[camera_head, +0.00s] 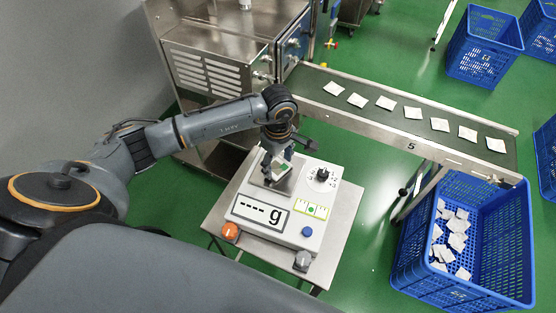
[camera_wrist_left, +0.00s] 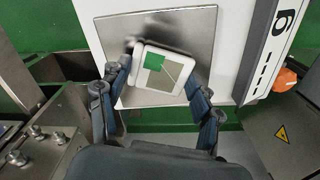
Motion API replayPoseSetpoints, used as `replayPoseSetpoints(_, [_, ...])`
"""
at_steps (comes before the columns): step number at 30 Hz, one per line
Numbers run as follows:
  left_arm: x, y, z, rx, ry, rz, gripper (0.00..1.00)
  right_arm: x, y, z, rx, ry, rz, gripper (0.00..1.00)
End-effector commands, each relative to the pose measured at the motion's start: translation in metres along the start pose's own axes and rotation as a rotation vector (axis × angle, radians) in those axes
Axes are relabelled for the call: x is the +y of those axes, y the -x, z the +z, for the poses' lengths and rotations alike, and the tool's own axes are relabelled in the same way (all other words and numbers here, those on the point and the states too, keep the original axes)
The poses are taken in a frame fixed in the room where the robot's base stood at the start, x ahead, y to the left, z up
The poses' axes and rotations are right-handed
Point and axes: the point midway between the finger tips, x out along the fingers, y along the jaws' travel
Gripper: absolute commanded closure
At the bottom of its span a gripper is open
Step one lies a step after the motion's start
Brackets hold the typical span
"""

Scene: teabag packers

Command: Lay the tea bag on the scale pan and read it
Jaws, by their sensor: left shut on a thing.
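My left gripper (camera_head: 276,162) is over the metal scale pan (camera_head: 262,178) of the white scale (camera_head: 318,232). It is shut on a white tea bag with a green patch (camera_head: 282,168). In the left wrist view the tea bag (camera_wrist_left: 164,68) sits between the fingers of the left gripper (camera_wrist_left: 160,85), in front of the pan (camera_wrist_left: 190,25). I cannot tell whether the bag touches the pan. The scale display (camera_head: 262,214) shows dashes and "g". My right gripper is not in view.
The scale stands on a small metal table (camera_head: 338,240) with an orange button (camera_head: 230,231) and a grey knob (camera_head: 302,261) at its front. A conveyor (camera_head: 320,97) carries several tea bags behind. A blue crate (camera_head: 450,285) with several bags stands at right.

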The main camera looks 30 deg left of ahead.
Motion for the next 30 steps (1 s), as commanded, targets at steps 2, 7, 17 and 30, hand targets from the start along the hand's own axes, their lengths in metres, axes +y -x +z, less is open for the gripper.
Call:
replayPoseSetpoints(2, [0.0,0.0,0.0,0.0,0.0,0.0,0.43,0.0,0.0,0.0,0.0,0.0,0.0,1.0])
replayPoseSetpoints(7, [0.0,-0.005,0.0,0.0,0.0,0.0,0.43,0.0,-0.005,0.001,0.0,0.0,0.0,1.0])
replayPoseSetpoints(17, [0.0,-0.002,0.0,0.0,0.0,0.0,0.13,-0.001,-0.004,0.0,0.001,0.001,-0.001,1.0])
replayPoseSetpoints(30, [0.002,0.036,-0.001,0.002,-0.001,0.007,0.13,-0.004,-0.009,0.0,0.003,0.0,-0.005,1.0])
